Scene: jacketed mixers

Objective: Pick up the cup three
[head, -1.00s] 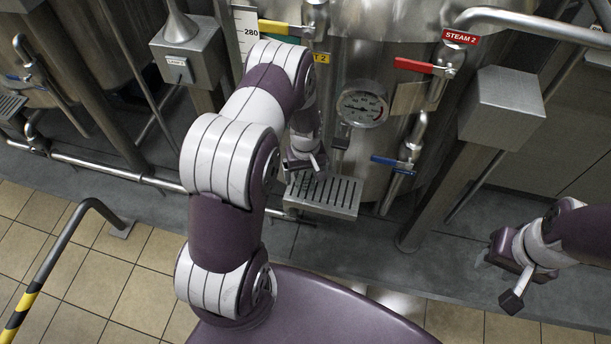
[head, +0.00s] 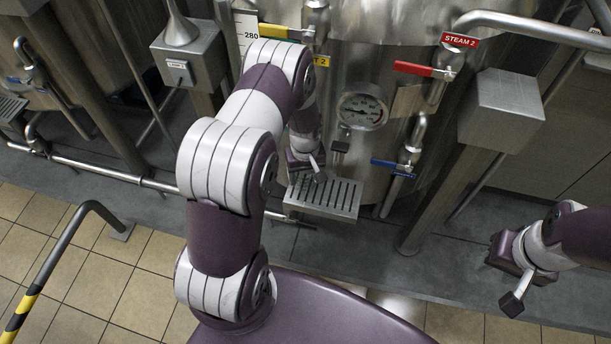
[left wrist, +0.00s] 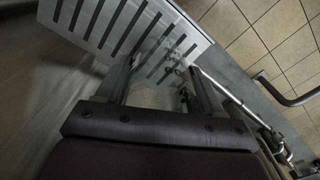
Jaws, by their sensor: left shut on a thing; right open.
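My left gripper (head: 298,172) is at the back left end of the slotted metal drip tray (head: 345,205), below the vessel. In the left wrist view, its two fingers (left wrist: 157,88) are shut on a clear, see-through cup (left wrist: 155,72). The tray (left wrist: 90,12) shows just beyond and through the cup. I cannot tell whether the cup touches the tray. No number on the cup can be read, and in the head view my arm hides most of it. My right gripper (head: 490,262) is open at the right, over the grey floor strip, away from the tray.
The steel vessel (head: 385,45) stands behind the tray, with a dial gauge (head: 362,107), a red-handled valve (head: 420,70) and a blue-handled valve (head: 392,165). A steel leg (head: 430,200) stands to the right. A pipe (head: 110,171) runs low at the left.

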